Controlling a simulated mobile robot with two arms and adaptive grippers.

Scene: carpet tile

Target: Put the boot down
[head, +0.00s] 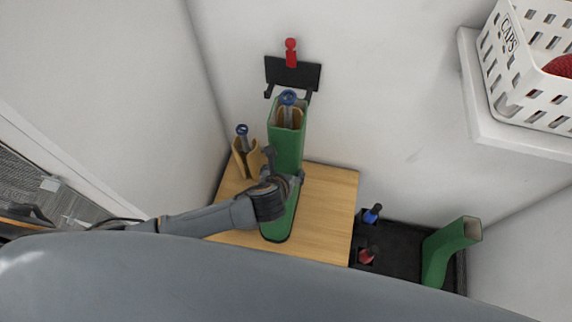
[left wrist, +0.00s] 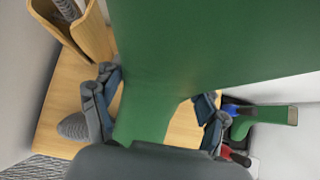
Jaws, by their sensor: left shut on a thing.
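A tall green boot (head: 287,155) stands upright over the wooden bench top (head: 328,205), with its toe toward me. I cannot tell whether its sole touches the wood. A wooden insert with a blue ring (head: 288,98) sits in its open top. My left gripper (head: 280,182) is shut on the boot's lower shaft. In the left wrist view the fingers (left wrist: 160,108) lie on both sides of the green boot (left wrist: 210,40), which hides much of the bench. My right gripper is not in view.
A similar wooden insert (head: 245,158) stands at the bench's left back. A second green boot (head: 440,255) stands at the right on a black tray (head: 400,240), near blue and red-topped items. A black wall bracket (head: 292,76) and a shelf with a white basket (head: 505,65) are above.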

